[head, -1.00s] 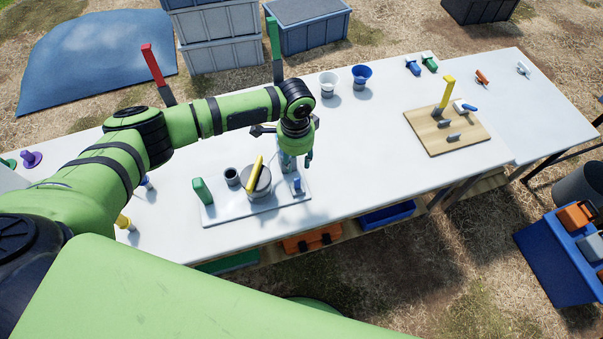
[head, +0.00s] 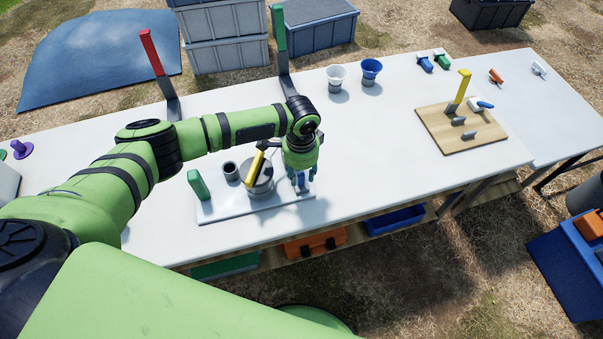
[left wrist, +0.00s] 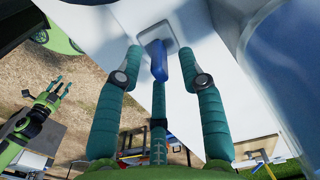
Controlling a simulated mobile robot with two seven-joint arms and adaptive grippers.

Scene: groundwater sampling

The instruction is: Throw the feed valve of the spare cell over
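A white base plate (head: 232,212) on the bench carries a grey round cell (head: 262,188) with a yellow handle (head: 255,165), a green block (head: 197,185) and a small dark cup (head: 230,170). A blue valve lever (left wrist: 160,65) on a pale square base stands at the plate's right end. My left gripper (head: 302,178) points down over this lever and mostly hides it in the head view. In the left wrist view my left gripper (left wrist: 162,70) is open, its fingers either side of the lever, with gaps. My right gripper (left wrist: 58,90) hangs open and empty off the bench.
A wooden board (head: 440,138) with a yellow lever (head: 460,88) and a blue-handled valve (head: 482,104) lies to the right. Red (head: 151,52) and green (head: 278,30) uprights and white (head: 337,76) and blue (head: 371,70) cups stand at the back. Bench between is clear.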

